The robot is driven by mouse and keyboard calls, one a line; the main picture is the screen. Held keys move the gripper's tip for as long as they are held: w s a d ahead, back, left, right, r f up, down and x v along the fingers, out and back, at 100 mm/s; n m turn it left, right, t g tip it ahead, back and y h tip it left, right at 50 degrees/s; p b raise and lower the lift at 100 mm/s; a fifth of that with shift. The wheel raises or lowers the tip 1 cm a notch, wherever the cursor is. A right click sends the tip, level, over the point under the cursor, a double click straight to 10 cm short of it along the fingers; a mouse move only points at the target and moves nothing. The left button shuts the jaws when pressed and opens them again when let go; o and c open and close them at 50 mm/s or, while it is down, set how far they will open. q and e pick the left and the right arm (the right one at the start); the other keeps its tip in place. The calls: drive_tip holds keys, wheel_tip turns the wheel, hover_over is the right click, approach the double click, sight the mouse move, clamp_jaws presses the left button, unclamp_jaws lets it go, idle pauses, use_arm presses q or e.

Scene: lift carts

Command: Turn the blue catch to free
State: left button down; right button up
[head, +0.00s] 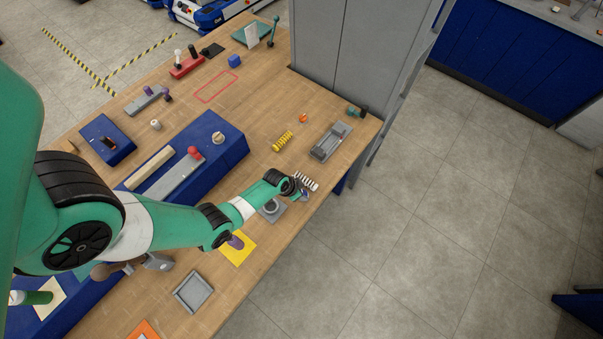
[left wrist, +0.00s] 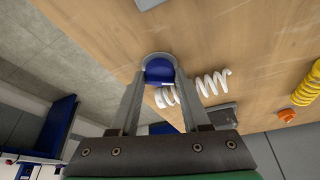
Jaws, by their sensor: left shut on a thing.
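My left gripper (head: 303,194) is low at the near right edge of the wooden table (head: 310,108), beside a white spring (head: 306,182). In the left wrist view the left gripper (left wrist: 160,84) is shut on a small blue piece with a rounded grey rim, which looks like the blue catch (left wrist: 160,70). In the head view the gripper mostly hides this piece. How far the catch is turned cannot be told. My right gripper is not in view.
A grey plate with a round ring (head: 270,208) lies left of the gripper. A yellow spring (head: 282,142), a grey fixture (head: 331,141) and an orange piece (head: 303,118) lie beyond. A grey cabinet (head: 350,50) stands behind. Open floor lies to the right.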

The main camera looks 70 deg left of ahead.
use_arm(q)
drive_tip(key=shift+a+f+m+h+b, duration=0.15)
drive_tip(key=shift+m+h+b, duration=0.25)
drive_tip(key=shift+m, duration=1)
drive_tip(key=shift+r+m+h+p, duration=0.25)
drive_tip(key=shift+m+h+p, duration=0.25)
drive_tip(key=shift+m, duration=0.4)
drive_tip(key=m+h, duration=0.1)
drive_tip(key=m, duration=0.1)
drive_tip(key=shift+a+m+p, duration=0.15)
drive_tip(key=shift+m+p, duration=0.15)
drive_tip(key=shift+w+a+f+m+g+h, duration=0.1)
drive_tip(key=shift+m+g+h, duration=0.1)
drive_tip(key=shift+m, duration=0.4)
drive_tip(key=shift+f+m+g+h, duration=0.1)
drive_tip(key=shift+m+h, duration=0.1)
drive_tip(key=shift+m, duration=0.4)
drive_tip(key=shift+m+h+b, duration=0.3)
drive_tip(key=shift+m+b, duration=0.15)
drive_tip(key=shift+m, duration=0.45)
drive_tip(key=shift+m+g, duration=0.3)
drive_tip(key=shift+c, duration=1.9)
unclamp_jaws()
drive_tip(key=shift+r, duration=0.1)
